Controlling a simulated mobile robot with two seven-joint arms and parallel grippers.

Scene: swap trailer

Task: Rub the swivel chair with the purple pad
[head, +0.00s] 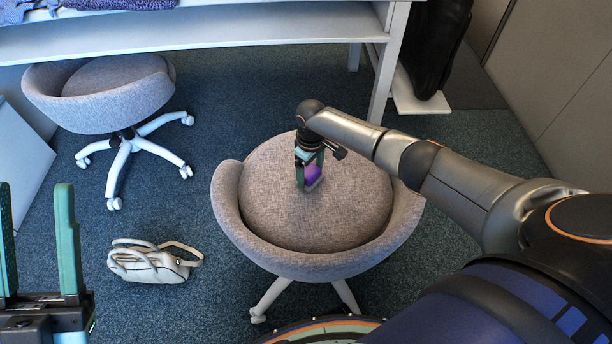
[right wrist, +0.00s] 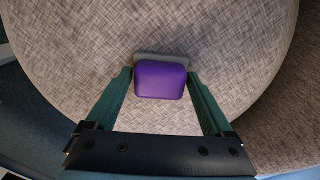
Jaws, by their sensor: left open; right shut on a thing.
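The grey swivel chair (head: 322,210) stands in the middle of the head view, its low curved back towards me. My right gripper (head: 308,180) points down over its seat and is shut on the purple pad (head: 313,175). The purple pad also shows in the right wrist view (right wrist: 160,80) between the two green fingers, with a grey layer along its far edge. The pad is at the seat fabric; I cannot tell for sure whether it touches. My left gripper (head: 38,240) is open and empty at the lower left of the head view, away from the chair.
A second grey chair (head: 105,90) stands at the upper left, under a white desk (head: 200,30). A white handbag (head: 152,262) lies on the blue carpet left of the near chair. A black bag (head: 432,45) stands at the back right. Carpet between the chairs is clear.

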